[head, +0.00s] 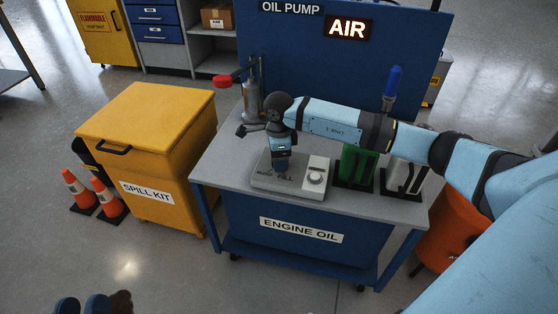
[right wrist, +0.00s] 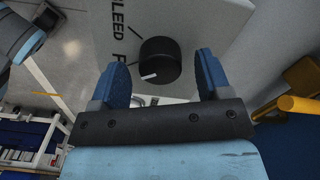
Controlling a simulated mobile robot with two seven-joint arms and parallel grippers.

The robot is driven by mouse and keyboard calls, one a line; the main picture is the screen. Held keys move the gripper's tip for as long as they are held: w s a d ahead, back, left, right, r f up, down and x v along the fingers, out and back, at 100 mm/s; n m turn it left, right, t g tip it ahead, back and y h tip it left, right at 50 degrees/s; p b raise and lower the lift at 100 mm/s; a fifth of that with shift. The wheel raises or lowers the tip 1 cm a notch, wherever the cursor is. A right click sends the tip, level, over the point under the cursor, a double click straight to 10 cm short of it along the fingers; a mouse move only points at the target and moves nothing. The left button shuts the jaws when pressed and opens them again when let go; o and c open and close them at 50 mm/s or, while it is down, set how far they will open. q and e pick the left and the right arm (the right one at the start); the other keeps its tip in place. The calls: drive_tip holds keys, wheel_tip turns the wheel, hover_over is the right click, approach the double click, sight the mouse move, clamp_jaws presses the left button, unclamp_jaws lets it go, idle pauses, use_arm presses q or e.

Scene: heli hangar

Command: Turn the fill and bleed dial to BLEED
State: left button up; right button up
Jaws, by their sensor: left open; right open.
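The fill and bleed dial (right wrist: 160,60) is a round black knob with a white mark at its lower left in the right wrist view. BLEED is printed upper left of it, and a label starting with F is beside it. The mark lies nearer the F label. In the head view its grey panel (head: 262,183) is on the cart, and my gripper hides the dial. My right gripper (head: 282,166) points down over the panel; its blue fingers (right wrist: 162,80) are apart, either side of the dial, with gaps showing. My left gripper (head: 82,304) is open at the bottom left edge, away from the cart.
Beyond are a green holder (head: 354,166), a grey pump with red handle (head: 253,97) and a lit AIR sign (head: 348,28). A yellow spill kit bin (head: 150,150) and cones (head: 107,196) stand left.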

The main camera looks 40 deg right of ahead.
use_arm(q)
drive_tip(key=shift+d+r, duration=0.1)
drive_tip(key=shift+r, duration=0.05)
use_arm(e)
drive_tip(key=shift+f, duration=0.4)
drive_tip(key=shift+c, duration=0.5)
